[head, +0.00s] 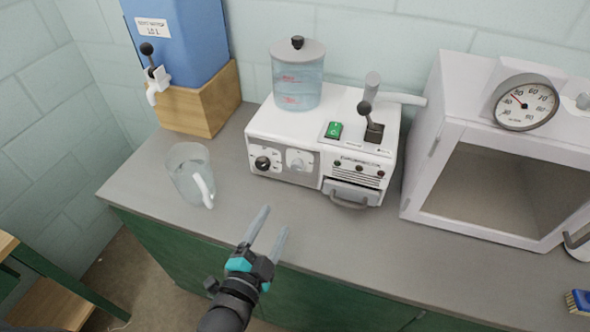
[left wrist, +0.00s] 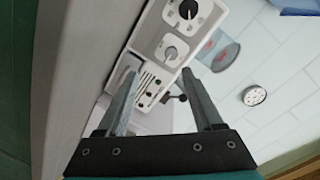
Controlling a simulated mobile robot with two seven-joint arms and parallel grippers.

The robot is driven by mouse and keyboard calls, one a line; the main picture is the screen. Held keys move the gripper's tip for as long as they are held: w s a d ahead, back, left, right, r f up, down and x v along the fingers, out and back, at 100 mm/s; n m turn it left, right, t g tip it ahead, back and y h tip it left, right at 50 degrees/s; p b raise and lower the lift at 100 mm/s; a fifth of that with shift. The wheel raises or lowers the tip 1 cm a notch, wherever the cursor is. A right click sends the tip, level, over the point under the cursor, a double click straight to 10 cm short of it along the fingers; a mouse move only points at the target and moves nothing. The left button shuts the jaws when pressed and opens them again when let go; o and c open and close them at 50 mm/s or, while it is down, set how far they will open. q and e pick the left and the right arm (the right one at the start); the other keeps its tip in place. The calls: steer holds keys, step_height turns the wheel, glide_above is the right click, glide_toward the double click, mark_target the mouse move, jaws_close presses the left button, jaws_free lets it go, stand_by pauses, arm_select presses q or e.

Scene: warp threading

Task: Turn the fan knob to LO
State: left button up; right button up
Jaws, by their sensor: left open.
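A white machine (head: 320,115) stands on the counter, with two knobs on its front panel. One knob is black (head: 263,162) and the other is grey (head: 297,160). I cannot read which is the fan knob or where LO is marked. In the left wrist view the black knob (left wrist: 188,9) and the grey knob (left wrist: 171,53) show past the fingers. My left gripper (head: 275,218) is open and empty, in front of and below the panel, apart from both knobs. It also shows in the left wrist view (left wrist: 159,67). My right gripper is not in view.
A glass jug (head: 189,172) stands on the counter (head: 330,238) to the left. A blue tank (head: 180,45) on a wooden block is behind it. The machine carries a clear water reservoir (head: 298,80), a lever (head: 368,118) and a drawer handle (head: 348,203). A white cabinet (head: 425,150) stands right.

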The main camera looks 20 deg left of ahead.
mark_target(296, 169)
arm_select(q)
steer(key=shift+m+t, duration=0.4)
steer(key=shift+t, duration=0.2)
steer(key=w, duration=0.5)
steer(key=w+r+b, duration=0.1)
steer(key=w, duration=0.9)
steer(key=shift+d+r, duration=0.15)
steer(key=shift+d, duration=0.1)
jaws_close()
